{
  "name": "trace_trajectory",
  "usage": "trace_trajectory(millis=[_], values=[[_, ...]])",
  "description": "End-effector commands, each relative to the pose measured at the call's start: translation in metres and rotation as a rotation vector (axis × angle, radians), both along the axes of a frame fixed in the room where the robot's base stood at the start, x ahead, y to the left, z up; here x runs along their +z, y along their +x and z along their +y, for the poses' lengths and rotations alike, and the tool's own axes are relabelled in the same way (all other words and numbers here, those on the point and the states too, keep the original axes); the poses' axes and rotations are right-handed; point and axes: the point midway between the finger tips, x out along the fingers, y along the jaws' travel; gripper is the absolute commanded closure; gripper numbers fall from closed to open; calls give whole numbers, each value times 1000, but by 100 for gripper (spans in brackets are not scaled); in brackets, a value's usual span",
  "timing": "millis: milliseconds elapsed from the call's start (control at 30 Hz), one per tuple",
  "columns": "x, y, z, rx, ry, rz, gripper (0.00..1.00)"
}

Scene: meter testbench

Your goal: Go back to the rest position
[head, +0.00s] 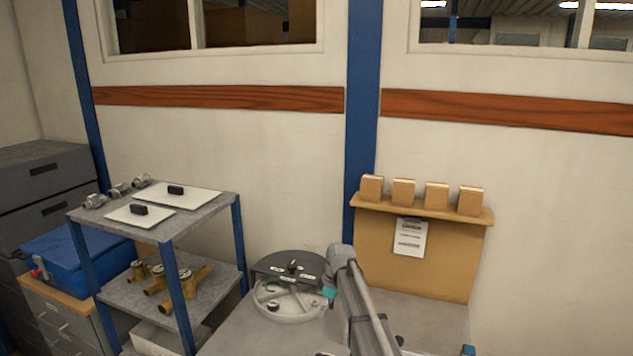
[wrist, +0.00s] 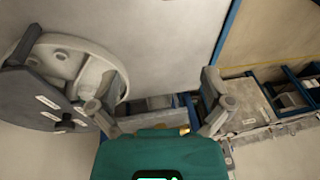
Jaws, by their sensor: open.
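My gripper (wrist: 160,104) is open in the wrist view, its two grey fingers spread wide apart with nothing seen between their tips. A teal body with a lit green mark fills the bottom centre there, seemingly part of my own wrist. In the head view my grey arm rises from the bottom edge beside the round test fixture (head: 283,304). A bit of teal shows at the fixture's right rim; the fingers cannot be made out there. The fixture, with its dark half cover, also shows at the left of the wrist view (wrist: 88,72), close to the left finger.
A grey shelf rack (head: 208,217) stands left, with white plates on top and brass fittings (head: 160,282) below. A blue bin (head: 85,258) sits further left. Right of my arm, a brown board (head: 455,262) carries several small boxes and a paper sheet (head: 410,237).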

Motion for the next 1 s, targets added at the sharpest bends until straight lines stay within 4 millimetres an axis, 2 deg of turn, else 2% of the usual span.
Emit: trace_trajectory(millis=[33,300,600,700,800,1000], values=[[-9,-27,-13,-72,-19,9,0],[-33,-116,-68,-487,-118,50,0],[-57,-215,-118,-943,-207,67,0],[-62,-239,-129,-1064,-227,68,0],[-65,-255,-136,-1147,-239,68,0],[-67,-265,-143,-1218,-249,66,0]])
